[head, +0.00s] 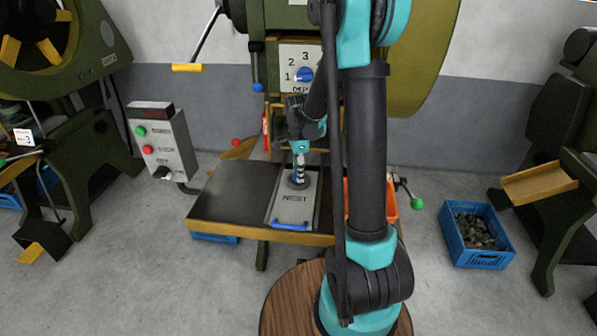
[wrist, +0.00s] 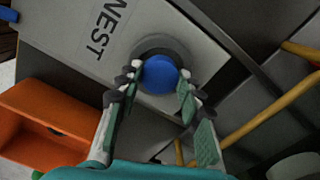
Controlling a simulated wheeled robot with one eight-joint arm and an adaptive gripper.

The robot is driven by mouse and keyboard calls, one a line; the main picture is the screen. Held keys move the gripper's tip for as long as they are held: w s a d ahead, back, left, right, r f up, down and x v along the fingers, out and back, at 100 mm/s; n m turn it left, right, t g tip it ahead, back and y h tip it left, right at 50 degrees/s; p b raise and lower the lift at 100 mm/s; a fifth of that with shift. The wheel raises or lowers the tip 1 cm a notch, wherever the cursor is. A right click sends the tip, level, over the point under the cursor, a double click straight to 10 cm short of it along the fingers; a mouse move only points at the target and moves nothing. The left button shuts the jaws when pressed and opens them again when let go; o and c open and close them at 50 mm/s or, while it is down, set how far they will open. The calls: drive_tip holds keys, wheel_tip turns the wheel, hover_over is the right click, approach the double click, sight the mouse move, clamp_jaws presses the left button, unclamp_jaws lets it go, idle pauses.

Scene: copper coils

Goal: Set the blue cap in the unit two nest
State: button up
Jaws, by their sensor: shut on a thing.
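The blue cap (wrist: 160,74) is between my gripper's fingertips (wrist: 159,84) in the wrist view. My gripper (head: 298,172) is shut on it and points down over the nest plate. The nest (wrist: 176,46) is a dark round ring on the pale plate marked NEST (wrist: 62,38). The cap overlaps the ring in the wrist view; I cannot tell whether it is seated or just above. In the head view the plate (head: 287,211) lies on the middle press's table, and the cap is small there. No unit number is readable on this press.
An orange bin (head: 388,213) stands right of the plate; it also shows in the wrist view (wrist: 35,118). Yellow bars (wrist: 265,118) run right of the nest. A control box (head: 160,140) is left. A blue crate of parts (head: 476,238) sits on the floor at right.

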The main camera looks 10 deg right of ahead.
drive_tip(key=shift+f, duration=0.1)
drive_tip(key=shift+f, duration=0.25)
drive_tip(key=o, duration=1.1)
drive_tip(key=shift+c, duration=0.2)
drive_tip(key=shift+r, duration=0.1)
wheel_tip(320, 180, up, 12)
drive_tip(key=shift+r, duration=0.25)
drive_tip(key=shift+s, duration=0.1)
